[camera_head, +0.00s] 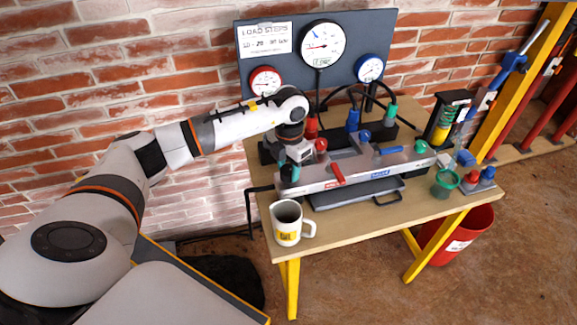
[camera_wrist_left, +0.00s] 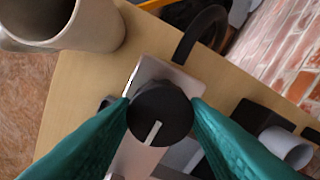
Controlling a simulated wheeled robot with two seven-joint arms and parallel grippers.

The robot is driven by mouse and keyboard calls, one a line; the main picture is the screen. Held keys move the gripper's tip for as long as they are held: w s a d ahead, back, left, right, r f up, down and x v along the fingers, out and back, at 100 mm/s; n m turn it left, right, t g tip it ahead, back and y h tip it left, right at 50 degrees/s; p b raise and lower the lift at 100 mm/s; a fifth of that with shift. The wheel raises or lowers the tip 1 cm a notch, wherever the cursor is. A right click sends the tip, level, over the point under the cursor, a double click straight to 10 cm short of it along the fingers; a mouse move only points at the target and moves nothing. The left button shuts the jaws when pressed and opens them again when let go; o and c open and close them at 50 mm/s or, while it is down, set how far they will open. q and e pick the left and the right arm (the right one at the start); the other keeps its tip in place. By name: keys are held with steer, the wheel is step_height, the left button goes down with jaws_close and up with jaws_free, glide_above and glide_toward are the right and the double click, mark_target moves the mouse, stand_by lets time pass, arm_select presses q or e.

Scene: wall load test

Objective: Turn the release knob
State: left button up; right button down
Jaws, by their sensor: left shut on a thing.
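The release knob (camera_wrist_left: 158,108) is a round black knob with a white pointer line, on the end of the grey metal bench unit (camera_head: 320,175). In the left wrist view the pointer runs toward the bottom of the picture, tilted slightly left. My left gripper (camera_head: 290,170) is at the left end of the unit, pointing down. Its teal fingers (camera_wrist_left: 160,103) are shut on the knob, one on each side. In the head view the fingers and wrist mostly hide the knob. My right gripper is not in view.
A white mug (camera_head: 287,225) stands close in front of the gripper. A red lever (camera_head: 337,173), a blue lever (camera_head: 390,150) and coloured knobs sit along the unit. A gauge board (camera_head: 290,80) with hoses stands behind. A green cup (camera_head: 445,183) is at the right.

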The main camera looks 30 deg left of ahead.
mark_target(289, 170)
arm_select(q)
steer(key=o, duration=1)
steer(key=shift+r, duration=0.1)
step_height(289, 170, up, 12)
steer(key=shift+b, duration=0.95)
